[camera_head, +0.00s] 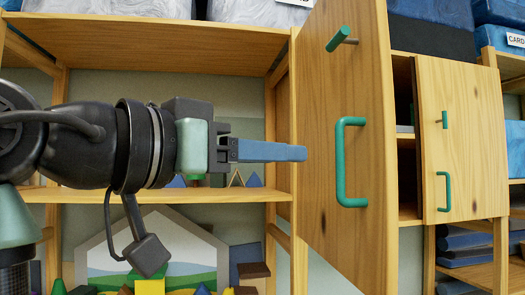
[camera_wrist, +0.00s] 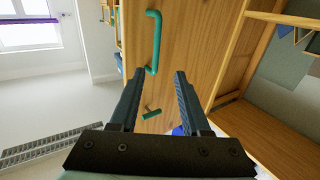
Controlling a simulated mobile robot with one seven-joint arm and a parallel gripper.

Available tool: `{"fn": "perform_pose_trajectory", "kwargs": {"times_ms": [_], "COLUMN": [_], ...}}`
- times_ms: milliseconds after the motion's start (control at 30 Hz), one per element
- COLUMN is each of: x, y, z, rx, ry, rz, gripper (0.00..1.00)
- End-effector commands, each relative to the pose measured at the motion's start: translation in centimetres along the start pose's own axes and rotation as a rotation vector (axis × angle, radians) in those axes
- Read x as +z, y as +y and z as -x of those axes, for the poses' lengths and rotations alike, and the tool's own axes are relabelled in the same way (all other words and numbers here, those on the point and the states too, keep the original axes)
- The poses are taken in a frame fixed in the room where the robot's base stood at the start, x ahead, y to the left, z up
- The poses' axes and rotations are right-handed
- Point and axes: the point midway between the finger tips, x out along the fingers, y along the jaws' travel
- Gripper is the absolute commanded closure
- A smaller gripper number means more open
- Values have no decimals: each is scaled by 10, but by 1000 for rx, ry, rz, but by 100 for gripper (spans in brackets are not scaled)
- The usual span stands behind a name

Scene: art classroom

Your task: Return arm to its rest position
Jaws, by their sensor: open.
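My gripper (camera_head: 300,152) reaches across from the left in the head view, level and pointing at the wooden cabinet door (camera_head: 345,100). In the wrist view my gripper (camera_wrist: 159,75) shows two dark fingers spread apart with nothing between them. The door stands swung open and has a green bar handle (camera_head: 342,162) and a green peg knob (camera_head: 339,39). In the wrist view the handle (camera_wrist: 153,42) is just beyond the fingertips and the knob (camera_wrist: 151,114) shows between the fingers. In the head view the fingertips are left of the handle, with no visible grip on it.
A second wooden door (camera_head: 461,140) with green hardware is at the right, beside an open gap in the cabinet. A wooden shelf (camera_head: 240,196) runs behind my arm, with coloured blocks below it. In the wrist view, open floor (camera_wrist: 50,85) lies left of the door.

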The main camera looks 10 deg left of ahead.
Motion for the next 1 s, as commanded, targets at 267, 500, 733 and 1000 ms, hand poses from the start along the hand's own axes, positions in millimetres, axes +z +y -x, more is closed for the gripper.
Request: {"fn": "perform_pose_trajectory", "kwargs": {"times_ms": [267, 500, 733, 1000], "x": [0, 23, 92, 137], "y": [0, -4, -3, 54], "z": [0, -12, -31, 19], "rx": [0, -57, -335, -593], "ry": [0, 47, 311, 645], "rz": [0, 9, -29, -195], "gripper": [53, 53, 53, 53]}}
